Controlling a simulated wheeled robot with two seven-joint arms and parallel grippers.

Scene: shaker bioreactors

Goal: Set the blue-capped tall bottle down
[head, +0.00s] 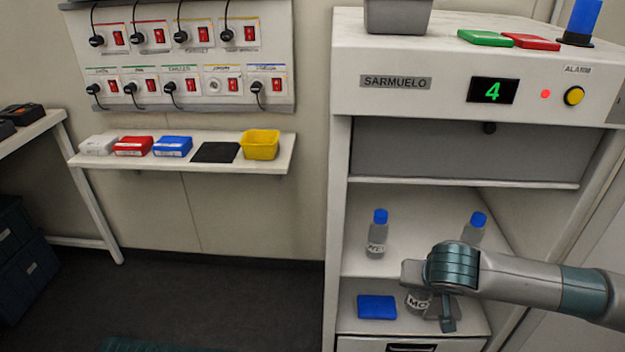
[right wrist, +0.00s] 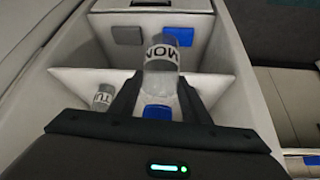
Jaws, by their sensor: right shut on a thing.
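My right gripper (head: 432,297) reaches in from the right at the cabinet's lower shelf (head: 470,319). It is shut on a clear bottle (head: 417,300) with a white label starting "MO". In the right wrist view the labelled bottle (right wrist: 161,65) sits between the fingers (right wrist: 158,95), with a blue cap (right wrist: 158,112) at its near end. In the head view the arm hides its cap. I cannot tell if its base touches the shelf. My left gripper is out of view.
Two blue-capped bottles stand on the shelf above, one at left (head: 377,236) and one at right (head: 474,228), partly behind my arm. A blue pad (head: 376,307) lies left of the held bottle. The cabinet's side walls and upper shelf bound the space.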

